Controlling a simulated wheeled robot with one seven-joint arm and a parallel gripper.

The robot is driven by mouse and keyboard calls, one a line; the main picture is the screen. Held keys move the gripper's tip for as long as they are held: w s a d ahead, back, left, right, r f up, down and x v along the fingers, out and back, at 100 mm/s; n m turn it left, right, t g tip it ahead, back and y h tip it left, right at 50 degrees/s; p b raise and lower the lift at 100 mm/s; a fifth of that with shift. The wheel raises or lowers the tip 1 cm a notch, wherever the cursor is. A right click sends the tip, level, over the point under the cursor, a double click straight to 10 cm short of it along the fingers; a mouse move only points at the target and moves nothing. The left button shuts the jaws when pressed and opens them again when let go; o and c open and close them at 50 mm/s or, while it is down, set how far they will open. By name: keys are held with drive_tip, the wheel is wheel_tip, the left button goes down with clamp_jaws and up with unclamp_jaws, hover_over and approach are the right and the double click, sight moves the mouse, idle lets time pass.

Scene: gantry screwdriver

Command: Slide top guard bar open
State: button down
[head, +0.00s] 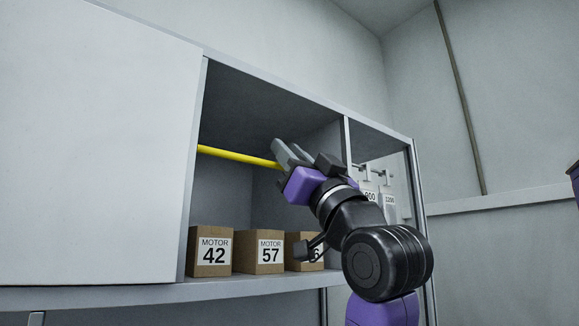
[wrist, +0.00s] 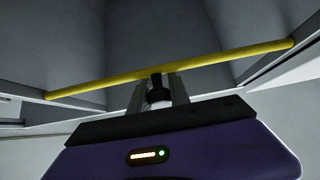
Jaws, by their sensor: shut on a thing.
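The yellow guard bar (head: 237,156) runs across the upper front of the open cabinet compartment in the head view. Its left end meets the edge of the white panel, and its right part is hidden behind my gripper. My gripper (head: 281,158) is at the bar, with its fingers shut on it. In the wrist view the bar (wrist: 215,60) crosses the picture from lower left to upper right. There my gripper (wrist: 160,82) has its fingers at the bar near its middle, around a small dark part. The bar's right end reaches a light frame edge.
Boxes labelled MOTOR 42 (head: 210,252) and MOTOR 57 (head: 259,252) stand on the shelf below, with a third box (head: 303,256) partly hidden by my arm. A white panel (head: 95,150) covers the left. Hooks with tags (head: 389,201) hang in the right compartment.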

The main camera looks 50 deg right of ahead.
wheel_tip(320, 180, up, 5)
drive_tip(key=shift+r+p, duration=0.1)
drive_tip(key=shift+p, duration=0.95)
drive_tip(key=c, duration=1.3)
unclamp_jaws()
drive_tip(key=shift+o, duration=0.2)
drive_tip(key=b+v, duration=0.3)
drive_tip(key=v, duration=0.5)
